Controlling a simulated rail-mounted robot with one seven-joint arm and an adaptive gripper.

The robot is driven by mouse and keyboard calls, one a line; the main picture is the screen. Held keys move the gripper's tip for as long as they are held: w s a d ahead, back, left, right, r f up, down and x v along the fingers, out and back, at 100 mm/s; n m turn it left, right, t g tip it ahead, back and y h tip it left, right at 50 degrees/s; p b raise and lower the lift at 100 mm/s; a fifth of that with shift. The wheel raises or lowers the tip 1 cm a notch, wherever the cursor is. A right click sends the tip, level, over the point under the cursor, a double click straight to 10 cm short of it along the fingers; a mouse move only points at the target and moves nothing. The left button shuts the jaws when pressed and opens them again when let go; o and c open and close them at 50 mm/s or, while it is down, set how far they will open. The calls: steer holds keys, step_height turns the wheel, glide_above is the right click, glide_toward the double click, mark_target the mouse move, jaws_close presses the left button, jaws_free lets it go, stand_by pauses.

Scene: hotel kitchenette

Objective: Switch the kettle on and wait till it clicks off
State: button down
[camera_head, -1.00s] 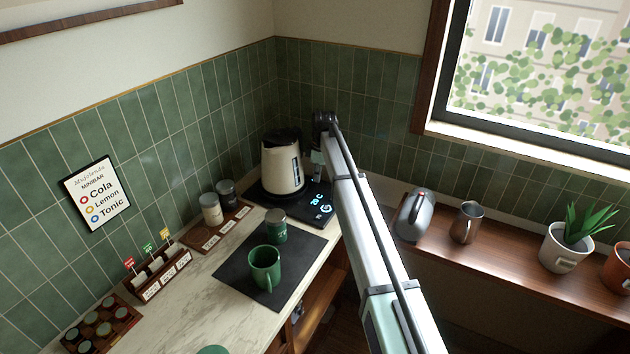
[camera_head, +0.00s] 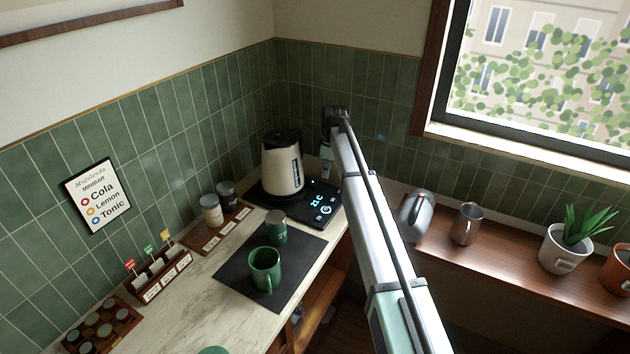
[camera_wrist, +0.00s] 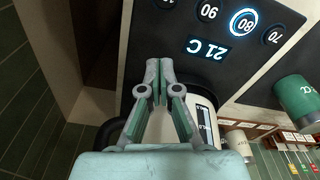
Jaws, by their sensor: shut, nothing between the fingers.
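The cream kettle (camera_head: 283,165) with black lid and handle stands upright on its black base (camera_head: 299,203) in the counter's back corner. A small blue light shows on the base beside the kettle in the head view. My gripper (camera_wrist: 159,68) is shut and empty, over the base in the wrist view, with part of the kettle (camera_wrist: 205,118) below. In the head view my gripper (camera_head: 326,166) is right of the kettle, partly hidden by my arm.
A green mug (camera_head: 265,266) and a green canister (camera_head: 276,228) stand on a dark mat in front. Two jars (camera_head: 211,210) are left of the base. A metal kettle-like pot (camera_head: 415,216) and a steel jug (camera_head: 467,223) stand on the window shelf, right of my arm.

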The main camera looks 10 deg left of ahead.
step_height(320, 180, up, 10)
steer(key=d, duration=0.1)
steer(key=shift+r, duration=0.2)
stand_by(0.3)
